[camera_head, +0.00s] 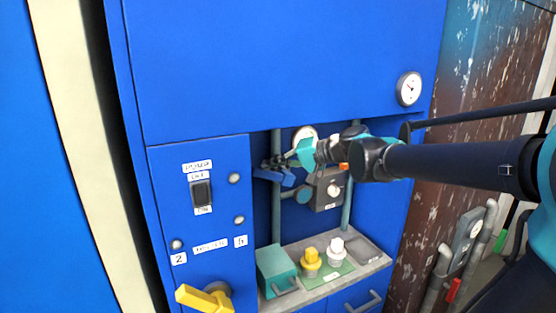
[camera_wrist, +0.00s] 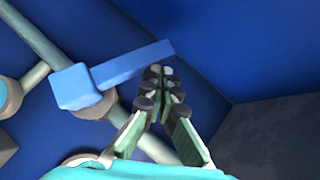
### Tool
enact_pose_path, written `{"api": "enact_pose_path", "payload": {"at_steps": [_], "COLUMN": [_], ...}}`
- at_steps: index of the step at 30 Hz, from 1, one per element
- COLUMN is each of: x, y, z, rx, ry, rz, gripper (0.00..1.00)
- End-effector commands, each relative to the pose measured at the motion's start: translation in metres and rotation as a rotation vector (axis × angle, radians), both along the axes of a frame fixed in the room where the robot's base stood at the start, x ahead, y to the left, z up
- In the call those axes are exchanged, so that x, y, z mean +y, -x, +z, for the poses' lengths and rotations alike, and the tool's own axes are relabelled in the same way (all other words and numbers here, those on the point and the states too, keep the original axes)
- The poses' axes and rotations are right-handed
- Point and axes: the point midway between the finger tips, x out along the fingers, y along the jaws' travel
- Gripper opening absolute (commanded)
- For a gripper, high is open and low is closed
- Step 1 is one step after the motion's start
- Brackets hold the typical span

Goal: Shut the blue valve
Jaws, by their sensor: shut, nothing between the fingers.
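The blue valve (camera_head: 268,174) is in the recess of the blue cabinet, partly hidden by my arm's end. In the wrist view its blue lever (camera_wrist: 130,66) runs from a square hub at the left to a free end at the upper right. It lies crosswise to the pipe (camera_wrist: 38,42) behind it. My gripper (camera_head: 274,163) is shut and empty. In the wrist view the fingertips (camera_wrist: 156,72) are at the lever's free end, on its lower side. I cannot tell whether they touch it.
A grey box with a round dial (camera_head: 328,190) hangs right of the valve. Below, a shelf holds a teal box (camera_head: 276,266), a yellow knob (camera_head: 311,261) and a white knob (camera_head: 336,250). A yellow handle (camera_head: 203,299) juts out at lower left. A gauge (camera_head: 408,88) sits upper right.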

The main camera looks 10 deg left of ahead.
Motion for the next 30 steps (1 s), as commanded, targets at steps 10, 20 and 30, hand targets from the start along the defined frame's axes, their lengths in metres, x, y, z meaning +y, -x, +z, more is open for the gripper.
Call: {"api": "enact_pose_path", "payload": {"at_steps": [10,20,30], "x": [0.014,0.018,0.018], "y": [0.011,0.012,0.013], "z": [-0.018,-0.028,-0.03], "rx": [-0.144,-0.152,-0.151], "ry": [0.212,0.225,0.225], "rz": [0.004,0.0,0.0], "gripper": [0.0,0.0,0.0]}}
